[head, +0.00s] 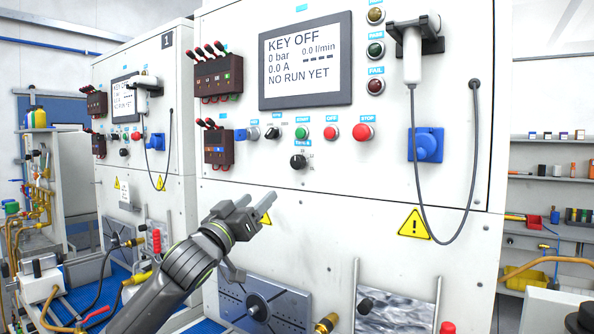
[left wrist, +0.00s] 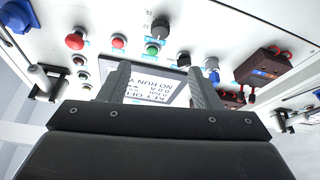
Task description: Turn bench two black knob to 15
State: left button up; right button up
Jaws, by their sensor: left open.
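The near bench's black knob (head: 298,161) sits below the green start button on the white panel. In the left wrist view, which shows the panel upside down, the black knob (left wrist: 160,28) lies beyond the fingertips, near the green button (left wrist: 152,48). My left gripper (head: 257,202) is open and empty, below and left of the knob and apart from it. Its two fingers (left wrist: 158,78) also show spread in the left wrist view. My right gripper is not in view.
A smaller black selector (head: 271,132), red off button (head: 331,133) and red stop button (head: 363,132) sit above the knob. A blue socket (head: 426,145) and hanging cable are to the right. The screen (head: 305,60) reads KEY OFF. Bench 1 (head: 125,100) stands left.

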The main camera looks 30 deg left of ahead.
aim_at(295, 164)
pick_arm(q)
jog(key=p+x, duration=0.7)
jog(key=x, duration=0.8)
jog(key=shift+w+d+p, duration=0.1)
jog(key=shift+w+p, duration=0.1)
jog(key=shift+p, duration=0.15)
jog(key=shift+x, duration=0.8)
jog(key=shift+f, duration=0.1)
jog(key=c, duration=1)
